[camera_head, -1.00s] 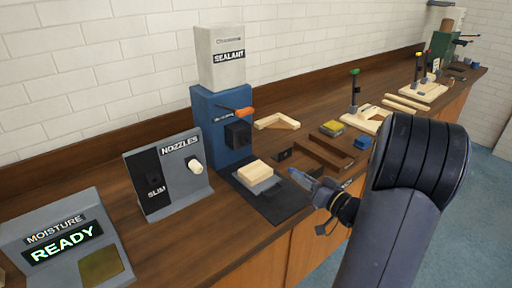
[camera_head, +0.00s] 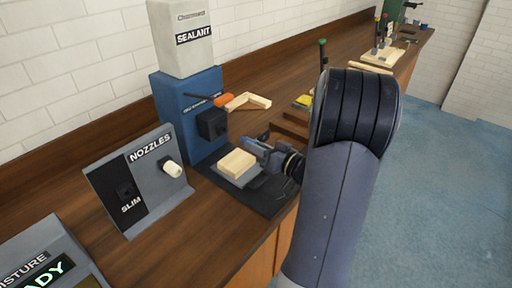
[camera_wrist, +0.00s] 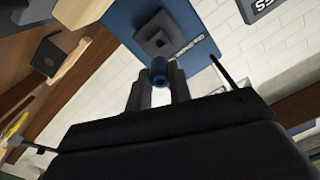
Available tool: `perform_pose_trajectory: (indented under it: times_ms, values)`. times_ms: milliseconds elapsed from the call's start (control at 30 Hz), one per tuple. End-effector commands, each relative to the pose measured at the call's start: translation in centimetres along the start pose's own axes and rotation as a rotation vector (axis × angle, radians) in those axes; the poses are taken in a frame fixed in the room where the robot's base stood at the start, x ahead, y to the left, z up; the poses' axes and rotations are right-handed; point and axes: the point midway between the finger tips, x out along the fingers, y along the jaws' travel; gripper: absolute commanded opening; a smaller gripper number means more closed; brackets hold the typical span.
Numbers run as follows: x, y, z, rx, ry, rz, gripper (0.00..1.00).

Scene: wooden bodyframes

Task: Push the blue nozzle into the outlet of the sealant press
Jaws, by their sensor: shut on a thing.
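The sealant press has a blue body (camera_head: 182,108) under a grey SEALANT tank (camera_head: 184,52). Its outlet is a dark square block (camera_head: 212,123) on the front face, and it also shows in the wrist view (camera_wrist: 160,36). My gripper (camera_head: 264,150) is shut on the blue nozzle (camera_head: 250,144), to the right of the outlet and slightly lower. In the wrist view the nozzle (camera_wrist: 158,68) sticks out between the fingers (camera_wrist: 159,84), end towards the outlet. A gap remains between nozzle and outlet in the head view.
A pale wooden block (camera_head: 237,163) sits on a grey stand below the outlet. An orange-handled lever (camera_head: 222,100) sticks out from the press. The nozzle holder (camera_head: 135,180) with a white nozzle (camera_head: 171,168) stands to the left. A wooden frame (camera_head: 248,102) lies behind.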

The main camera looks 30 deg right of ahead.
Motion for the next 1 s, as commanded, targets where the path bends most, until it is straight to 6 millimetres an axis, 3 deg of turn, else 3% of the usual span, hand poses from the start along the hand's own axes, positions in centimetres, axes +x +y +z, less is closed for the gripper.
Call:
perform_pose_trajectory:
  times_ms: [100, 600, 1000]
  values:
    - [0.0, 0.1, 0.2, -0.07, -0.001, -0.001, 0.0]
    - [4.8, 0.0, 0.1, -0.062, -0.002, -0.002, 0.0]
    - [5.7, 0.0, 0.0, -0.062, -0.002, 0.0, 0.0]
